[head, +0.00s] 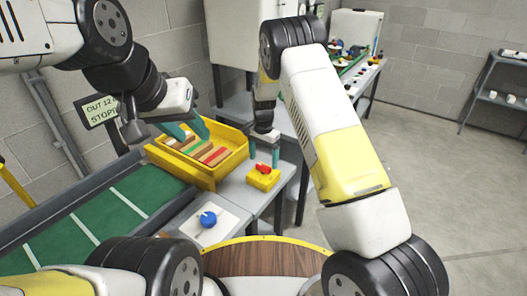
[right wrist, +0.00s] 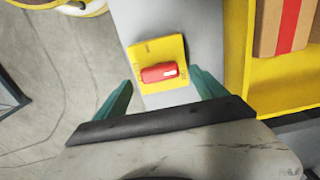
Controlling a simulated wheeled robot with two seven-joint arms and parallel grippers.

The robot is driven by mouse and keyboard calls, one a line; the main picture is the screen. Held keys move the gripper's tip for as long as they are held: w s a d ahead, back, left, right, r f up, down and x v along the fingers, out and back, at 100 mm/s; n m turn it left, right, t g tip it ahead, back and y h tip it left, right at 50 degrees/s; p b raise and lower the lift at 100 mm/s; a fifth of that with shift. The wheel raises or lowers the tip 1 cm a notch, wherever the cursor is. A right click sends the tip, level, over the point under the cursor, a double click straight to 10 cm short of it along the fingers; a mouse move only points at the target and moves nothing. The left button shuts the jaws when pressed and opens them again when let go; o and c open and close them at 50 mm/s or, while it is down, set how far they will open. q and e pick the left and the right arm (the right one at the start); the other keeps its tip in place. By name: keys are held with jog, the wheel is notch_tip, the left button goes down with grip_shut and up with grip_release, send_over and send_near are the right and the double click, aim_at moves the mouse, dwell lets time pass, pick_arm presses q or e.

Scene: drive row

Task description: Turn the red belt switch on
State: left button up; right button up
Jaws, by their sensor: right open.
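The red switch (head: 263,169) is a red bar-shaped knob on a yellow plate (head: 262,181) on the grey table beside the yellow crate. In the right wrist view the red knob (right wrist: 159,73) lies roughly crosswise on the yellow plate (right wrist: 157,52), with small marks that I cannot read. My right gripper (head: 263,156) is open above the switch. In the right wrist view its teal fingertips (right wrist: 160,92) stand apart on either side of the knob, not touching it.
The yellow crate (head: 205,172) holds several blocks and stands right beside the switch. A blue knob (head: 208,218) on a white plate is nearer me. A green conveyor belt (head: 110,215) runs along the left. A sign (head: 101,110) stands behind it. Floor at right is clear.

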notch_tip(320, 180, up, 5)
jog(key=shift+f, duration=0.1)
dwell(0.3)
jog(key=shift+d+r, duration=0.1)
jog(key=shift+r, duration=0.25)
notch_tip(320, 180, up, 11)
jog(key=n+t+y, duration=0.1)
send_over(263, 166)
jog(key=s+d, duration=0.4)
jog(key=s+d+r+n+t+y, duration=0.1)
jog(key=s+d+r, duration=0.1)
jog(key=s+r, duration=0.25)
jog(key=s+d+r+n, duration=0.1)
jog(key=s+d+r, duration=0.2)
jog(key=r, duration=0.3)
jog(key=s+d+r+n+t, duration=0.2)
jog(key=s+r, duration=0.1)
jog(key=s, duration=0.7)
jog(key=s+d+r+n+t, duration=0.2)
jog(key=s+d+r, duration=0.1)
jog(key=s, duration=0.7)
jog(key=shift+s+d+r, duration=0.15)
jog(key=shift+s+d, duration=0.05)
jog(key=shift+s, duration=0.1)
jog(key=shift+s+n, duration=0.3)
jog(key=shift+s, duration=0.15)
jog(key=shift+c, duration=0.2)
